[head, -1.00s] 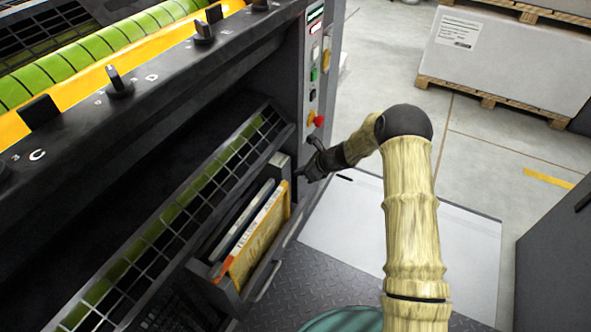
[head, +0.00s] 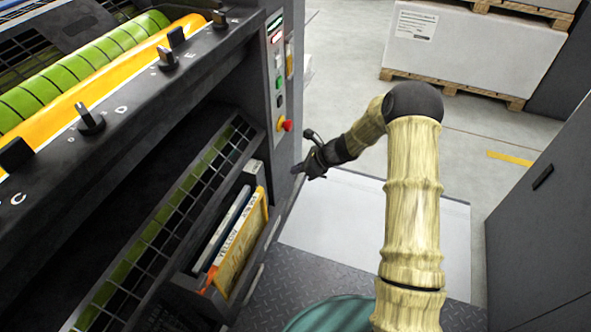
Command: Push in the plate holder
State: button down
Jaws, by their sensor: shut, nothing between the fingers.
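The plate holder (head: 268,236) is a dark grey tray low on the press front, left of centre in the head view. It stands out from the press face. It holds a yellow-labelled plate sleeve (head: 240,246) and thin white and dark plates. My gripper (head: 299,170) is black and shut, with nothing in it. It is close to the press's control column, above and to the right of the holder's far end. It seems apart from the holder; contact with the column cannot be told. The holder's inner side is hidden by the guard.
A grey cabinet (head: 545,215) stands at right. A wrapped pallet load (head: 470,45) is behind. Pale floor lies between.

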jog(key=s+d+r+n+h, duration=0.2)
jog(key=s+d+r+n, duration=0.1)
jog(key=s+r+n, duration=0.2)
jog(key=s+d+r+n+h, duration=0.3)
jog(key=s+r+n, duration=0.3)
jog(key=s+n, duration=0.4)
jog(key=s+d+r+n+g+h, duration=0.1)
jog(key=s+d+r+n+h, duration=0.2)
jog(key=s, duration=1.1)
notch_tip(320, 180, up, 4)
jog(key=d+n, duration=0.1)
jog(key=n, duration=0.3)
jog(key=shift+d+f+n, duration=0.25)
jog(key=shift+n, duration=0.15)
jog(key=shift+w+d, duration=0.1)
